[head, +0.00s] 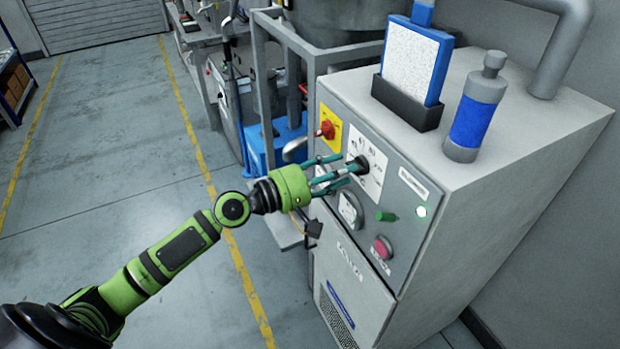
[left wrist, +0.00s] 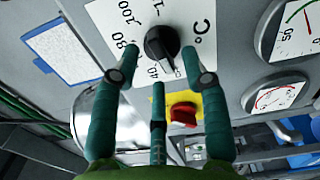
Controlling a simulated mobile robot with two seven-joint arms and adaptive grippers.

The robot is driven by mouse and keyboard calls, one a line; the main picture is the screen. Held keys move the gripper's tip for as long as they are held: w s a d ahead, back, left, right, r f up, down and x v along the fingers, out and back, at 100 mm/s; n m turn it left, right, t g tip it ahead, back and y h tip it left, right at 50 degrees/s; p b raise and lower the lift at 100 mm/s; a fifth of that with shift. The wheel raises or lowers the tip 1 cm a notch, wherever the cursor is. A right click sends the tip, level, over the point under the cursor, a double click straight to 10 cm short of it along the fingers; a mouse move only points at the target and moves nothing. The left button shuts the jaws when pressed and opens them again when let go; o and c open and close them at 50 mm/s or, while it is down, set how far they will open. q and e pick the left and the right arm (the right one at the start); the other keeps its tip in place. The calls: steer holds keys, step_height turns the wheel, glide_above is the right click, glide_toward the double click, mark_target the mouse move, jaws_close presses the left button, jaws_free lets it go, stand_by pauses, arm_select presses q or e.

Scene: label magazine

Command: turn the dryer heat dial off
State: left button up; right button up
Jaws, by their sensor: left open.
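The dryer heat dial is a black knob (head: 358,165) on a white scale plate on the front panel of the grey dryer cabinet. In the left wrist view the knob (left wrist: 161,45) sits at the top middle, with temperature numbers and °C around it. My left gripper (head: 342,170) is open in front of the dial. In the left wrist view its teal fingers (left wrist: 158,75) spread around the knob's near side, with one finger on each side and one below. Whether any finger touches the knob I cannot tell. My right gripper is not in view.
A red switch on a yellow plate (head: 327,130), a gauge (head: 350,210), a green knob (head: 386,216) and a red button (head: 382,248) share the panel. Open floor lies left.

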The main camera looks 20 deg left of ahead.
arm_select(q)
steer(key=v, duration=1)
steer(key=shift+s, duration=0.2)
steer(key=shift+a, duration=0.15)
steer(key=s+a+f+m+g+y+b, duration=0.1)
steer(key=a+f+y, duration=0.2)
steer(key=f, duration=0.9)
steer(key=s+a+f+g+y, duration=0.2)
steer(key=a+f+y, duration=0.1)
steer(key=f, duration=0.9)
steer(key=s+a+f+m+g+y+b, duration=0.1)
steer(key=a+f+y, duration=0.2)
steer(key=f, duration=0.9)
steer(key=s+d+f+m+g+y, duration=0.25)
steer(key=s+f+m+g, duration=0.3)
steer(key=s+f, duration=1.3)
steer(key=s+d+f+m+g, duration=0.2)
steer(key=s+d+f+m, duration=0.2)
steer(key=s, duration=0.4)
steer(key=s+d+f+m+g+b, duration=0.1)
steer(key=s+d+f+m, duration=0.2)
steer(key=s, duration=0.5)
steer(key=shift+d+f+m+g, duration=0.35)
steer(key=shift+d+f, duration=0.25)
steer(key=shift+d, duration=0.05)
